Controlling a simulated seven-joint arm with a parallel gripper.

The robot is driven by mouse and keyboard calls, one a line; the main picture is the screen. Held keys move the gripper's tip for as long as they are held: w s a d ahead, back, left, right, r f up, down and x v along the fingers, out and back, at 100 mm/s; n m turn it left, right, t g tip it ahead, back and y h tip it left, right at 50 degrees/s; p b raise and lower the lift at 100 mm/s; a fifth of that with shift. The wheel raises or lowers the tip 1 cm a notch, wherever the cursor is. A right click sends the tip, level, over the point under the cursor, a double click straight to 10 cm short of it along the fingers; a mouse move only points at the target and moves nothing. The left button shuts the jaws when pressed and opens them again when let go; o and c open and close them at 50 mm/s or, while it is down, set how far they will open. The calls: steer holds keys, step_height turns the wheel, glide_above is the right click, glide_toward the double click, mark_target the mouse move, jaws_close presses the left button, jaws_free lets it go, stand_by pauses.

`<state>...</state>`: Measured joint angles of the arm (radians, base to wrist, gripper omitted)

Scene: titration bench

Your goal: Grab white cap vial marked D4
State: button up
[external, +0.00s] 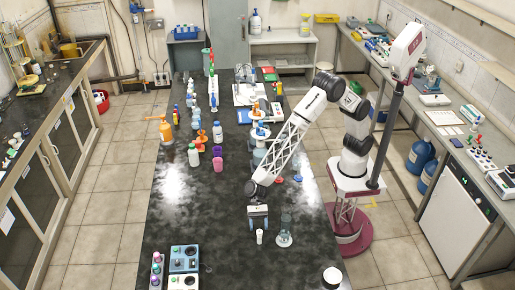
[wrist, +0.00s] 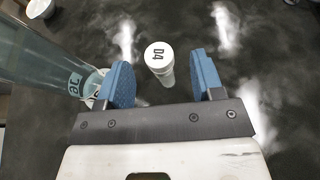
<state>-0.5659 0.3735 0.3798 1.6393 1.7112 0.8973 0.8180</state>
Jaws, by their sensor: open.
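The white cap vial marked D4 (wrist: 161,62) stands upright on the dark bench, its label readable on top in the wrist view. In the external view the vial (external: 259,236) is a small white cylinder just in front of my gripper (external: 258,212). In the wrist view my gripper (wrist: 164,82) is open, with one blue finger on each side of the vial's line. The vial appears between and slightly beyond the fingertips, apart from both. Nothing is held.
A clear glass vessel (wrist: 38,52) stands close to the left finger in the wrist view; it shows right of my gripper in the external view (external: 285,224). A white cup (external: 332,276) stands at the front right. Several bottles (external: 194,155) stand farther back.

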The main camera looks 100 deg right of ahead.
steer(key=shift+a, duration=0.1)
steer(key=shift+x, duration=2.5)
steer(key=c, duration=1)
steer(key=shift+r, duration=0.1)
steer(key=s+d+r, duration=0.1)
steer(key=s+d, duration=0.2)
steer(key=s, duration=0.1)
steer(key=s+d+r, duration=0.2)
steer(key=s+d, duration=0.2)
steer(key=s+d+r, duration=0.1)
steer(key=s+d, duration=0.2)
steer(key=s, duration=0.1)
steer(key=shift+d+r, duration=0.4)
